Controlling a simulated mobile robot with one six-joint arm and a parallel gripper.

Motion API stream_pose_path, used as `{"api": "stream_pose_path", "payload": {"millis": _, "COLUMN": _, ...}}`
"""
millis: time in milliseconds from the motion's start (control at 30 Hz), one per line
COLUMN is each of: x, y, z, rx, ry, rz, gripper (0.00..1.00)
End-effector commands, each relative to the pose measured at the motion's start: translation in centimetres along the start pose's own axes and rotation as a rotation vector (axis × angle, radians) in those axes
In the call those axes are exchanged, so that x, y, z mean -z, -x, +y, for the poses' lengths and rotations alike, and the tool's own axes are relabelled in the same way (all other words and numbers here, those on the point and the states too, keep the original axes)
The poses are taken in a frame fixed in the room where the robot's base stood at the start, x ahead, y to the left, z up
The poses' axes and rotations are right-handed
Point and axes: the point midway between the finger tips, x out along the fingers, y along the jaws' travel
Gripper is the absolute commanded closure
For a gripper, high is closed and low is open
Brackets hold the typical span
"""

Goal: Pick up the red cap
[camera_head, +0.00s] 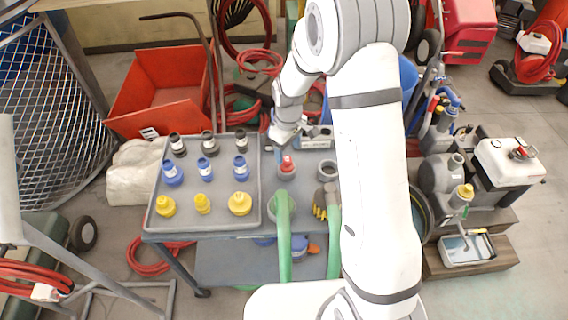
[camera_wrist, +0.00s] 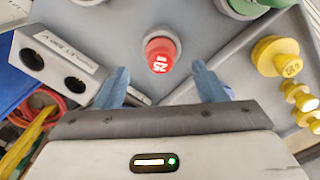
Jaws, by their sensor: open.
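The red cap (camera_wrist: 160,54) shows in the wrist view with white markings on its top, seated on a grey round base. In the head view the red cap (camera_head: 287,162) sits on a grey holder on the table, to the right of the tray. My gripper (camera_wrist: 160,84) is open and empty, its two blue fingers apart on either side below the cap in the wrist view. It does not touch the cap. In the head view the fingertips are small and partly hidden by my wrist.
A grey tray (camera_head: 217,215) holds black, blue and yellow caps in rows. A two-hole block (camera_wrist: 60,62) lies left in the wrist view. Green hoses (camera_head: 284,240) rise at the table's front. An empty grey holder (camera_head: 327,171) stands right of the red cap.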

Motion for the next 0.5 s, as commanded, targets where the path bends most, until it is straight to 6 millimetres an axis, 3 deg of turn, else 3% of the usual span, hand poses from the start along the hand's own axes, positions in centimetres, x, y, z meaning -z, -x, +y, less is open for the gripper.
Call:
{"api": "stream_pose_path", "payload": {"millis": 333, "x": 0.0, "y": -4.5, "z": -0.1, "rx": 0.002, "ry": -0.002, "rz": -0.003, "gripper": 0.36}}
{"api": "stream_pose_path", "payload": {"millis": 500, "x": 0.0, "y": -5.6, "z": -0.1, "rx": 0.001, "ry": -0.003, "rz": 0.0, "gripper": 0.36}}
